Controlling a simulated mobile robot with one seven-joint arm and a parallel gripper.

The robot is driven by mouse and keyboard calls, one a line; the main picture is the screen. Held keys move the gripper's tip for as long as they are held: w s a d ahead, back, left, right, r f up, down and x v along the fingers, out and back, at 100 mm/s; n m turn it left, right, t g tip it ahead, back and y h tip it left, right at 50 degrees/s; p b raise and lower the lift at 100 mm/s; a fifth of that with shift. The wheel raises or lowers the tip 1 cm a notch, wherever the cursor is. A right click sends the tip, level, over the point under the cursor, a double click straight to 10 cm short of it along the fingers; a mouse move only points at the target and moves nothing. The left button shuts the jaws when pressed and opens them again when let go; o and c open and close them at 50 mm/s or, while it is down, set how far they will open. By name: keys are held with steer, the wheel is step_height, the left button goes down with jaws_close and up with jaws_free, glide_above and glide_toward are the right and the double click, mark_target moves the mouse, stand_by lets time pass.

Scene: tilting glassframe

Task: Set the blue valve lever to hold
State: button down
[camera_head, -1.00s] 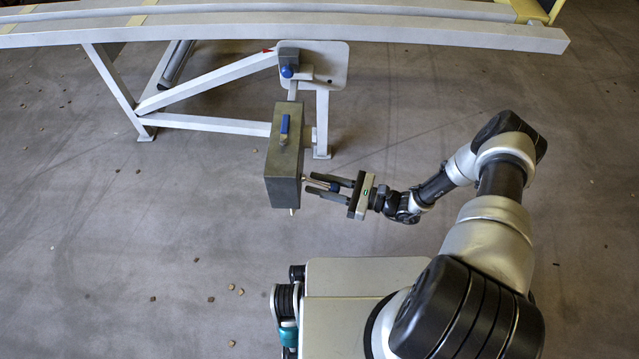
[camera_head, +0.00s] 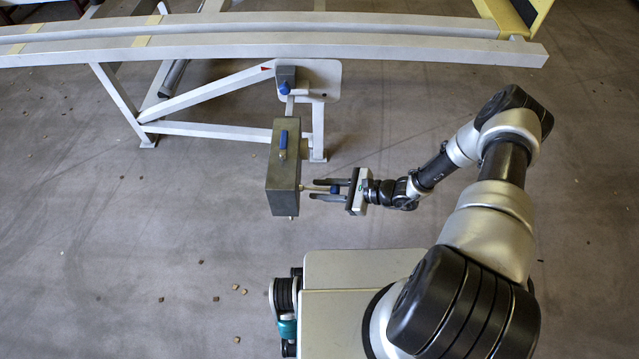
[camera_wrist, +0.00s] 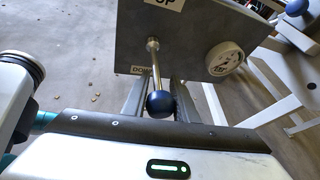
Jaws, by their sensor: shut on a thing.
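A dark grey valve box (camera_head: 270,185) hangs by the white frame in the head view. A lever (camera_head: 315,188) with a dark blue ball knob sticks out from its right side, roughly straight out. My gripper (camera_head: 313,190) is shut on this lever, with a finger on each side of the rod and the knob near the palm. In the wrist view the knob (camera_wrist: 161,103) and rod (camera_wrist: 154,65) show between the fingers. The plate (camera_wrist: 190,35) behind carries an "UP" label above and a "DOWN" label at left. Any hold mark cannot be seen.
A second blue handle (camera_head: 283,140) lies on top of the box, and a blue knob (camera_head: 284,87) sits on the frame's bracket. A round gauge (camera_wrist: 225,58) is right of the lever. The white frame beam (camera_head: 400,48) crosses above. The floor at right is clear.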

steer(key=shift+d+r+h+p, duration=0.15)
steer(key=shift+r+h+p, duration=0.3)
steer(key=shift+p, duration=0.25)
steer(key=shift+f+h, duration=0.1)
steer(key=shift+h, duration=0.15)
steer(key=c, duration=1.4)
jaws_free()
steer(key=shift+c, duration=0.2)
steer(key=p+v, duration=0.1)
steer(key=v, duration=1.6)
steer(key=shift+d+p, duration=0.25)
steer(key=shift+p, duration=0.15)
